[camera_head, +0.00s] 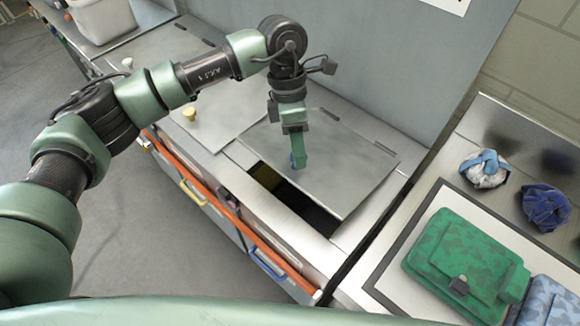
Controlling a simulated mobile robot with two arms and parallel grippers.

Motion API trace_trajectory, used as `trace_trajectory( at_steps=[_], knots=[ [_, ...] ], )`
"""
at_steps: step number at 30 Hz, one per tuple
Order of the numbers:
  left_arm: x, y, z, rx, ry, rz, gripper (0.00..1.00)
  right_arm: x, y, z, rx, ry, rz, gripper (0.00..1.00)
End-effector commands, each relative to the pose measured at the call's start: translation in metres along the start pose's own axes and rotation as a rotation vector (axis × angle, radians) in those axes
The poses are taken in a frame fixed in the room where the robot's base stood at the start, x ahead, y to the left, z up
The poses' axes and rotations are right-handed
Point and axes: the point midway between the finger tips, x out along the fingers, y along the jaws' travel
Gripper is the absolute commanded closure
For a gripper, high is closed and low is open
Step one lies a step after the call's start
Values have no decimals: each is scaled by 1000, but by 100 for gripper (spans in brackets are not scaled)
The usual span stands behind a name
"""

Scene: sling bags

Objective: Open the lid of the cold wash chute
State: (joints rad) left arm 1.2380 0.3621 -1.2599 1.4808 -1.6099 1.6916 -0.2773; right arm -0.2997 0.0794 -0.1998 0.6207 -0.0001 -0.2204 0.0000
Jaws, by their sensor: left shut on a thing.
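The chute lid (335,175) is a flat grey metal plate in the middle of the counter. Its front edge is raised, and a dark opening (305,208) shows below that edge. Its back edge lies toward the upright panel, where a hinge strip shows. My left gripper (298,162) points down at the front part of the lid. It is shut on a small blue knob (292,160), mostly hidden by the fingers. I see no label that names the chute; a blue handle (268,264) is on the front below it. My right gripper is out of view.
At right, a tray (405,250) holds a green camouflage bag (465,262) beside a blue one (548,302). Crumpled cloths (545,207) lie behind. An upright grey panel (375,60) stands behind the lids.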

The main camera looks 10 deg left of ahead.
Motion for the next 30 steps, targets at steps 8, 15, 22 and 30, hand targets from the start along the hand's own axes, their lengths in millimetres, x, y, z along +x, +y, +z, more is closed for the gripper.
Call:
trace_trajectory(
  at_steps=[8, 15, 22, 30],
  knots=[
    [-35, 7, 24, -36, 88, -84, 100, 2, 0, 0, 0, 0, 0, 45],
    [-50, 12, 36, -56, 139, -131, 100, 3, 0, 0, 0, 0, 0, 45],
    [-57, 15, 40, -64, 162, -151, 100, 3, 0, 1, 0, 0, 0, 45],
    [-58, 15, 41, -65, 166, -156, 100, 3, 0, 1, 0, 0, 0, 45]
  ],
)
